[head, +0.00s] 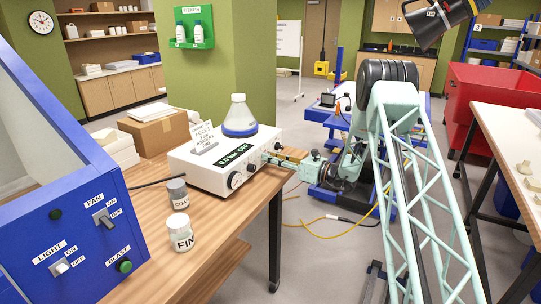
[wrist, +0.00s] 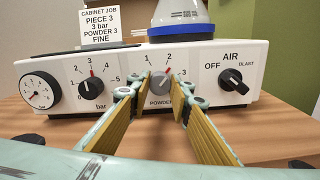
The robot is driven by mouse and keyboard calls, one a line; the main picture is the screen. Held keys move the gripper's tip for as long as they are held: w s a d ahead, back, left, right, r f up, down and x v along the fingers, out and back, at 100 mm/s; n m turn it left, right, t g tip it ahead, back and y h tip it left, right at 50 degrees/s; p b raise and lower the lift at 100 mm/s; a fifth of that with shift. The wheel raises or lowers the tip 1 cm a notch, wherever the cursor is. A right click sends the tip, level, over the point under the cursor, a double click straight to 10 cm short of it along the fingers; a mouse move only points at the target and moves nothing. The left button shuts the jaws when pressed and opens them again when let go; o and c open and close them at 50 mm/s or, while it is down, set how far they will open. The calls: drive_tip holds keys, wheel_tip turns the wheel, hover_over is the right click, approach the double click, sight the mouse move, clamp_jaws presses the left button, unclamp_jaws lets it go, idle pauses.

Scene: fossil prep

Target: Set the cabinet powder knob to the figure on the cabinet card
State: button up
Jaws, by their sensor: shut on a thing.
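The white powder unit (head: 205,175) stands on the wooden bench. In the wrist view, its grey powder knob (wrist: 163,87) sits in the middle of the front panel, with a red mark that appears to point at 2; 1 and 3 flank it. My gripper (wrist: 165,92) has one yellow-padded finger on each side of this knob and is shut on it, hiding part of the knob and its label. In the head view my gripper (head: 275,158) is at the unit's front right. The cabinet card (wrist: 112,27) reads "PIECE 3, 3 bar, POWDER 3, FINE".
Left of the powder knob are the bar knob (wrist: 92,87), its red mark near 3, and a gauge (wrist: 40,91). Right is the AIR knob (wrist: 235,82). Coarse (head: 177,192) and fine (head: 180,233) jars stand near the blue cabinet (head: 75,225). The display reads 0.0 bar OFF.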

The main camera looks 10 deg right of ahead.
drive_tip(key=m+p, duration=0.3)
drive_tip(key=m, duration=0.1)
drive_tip(key=shift+r, duration=0.1)
drive_tip(key=shift+m+p, duration=1.1)
drive_tip(key=shift+m, duration=0.4)
drive_tip(key=o, duration=0.8)
drive_tip(key=shift+o, duration=0.2)
drive_tip(key=shift+d, duration=0.15)
drive_tip(key=v, duration=1.1)
drive_tip(key=shift+s+d, duration=0.25)
drive_tip(key=shift+s, duration=0.05)
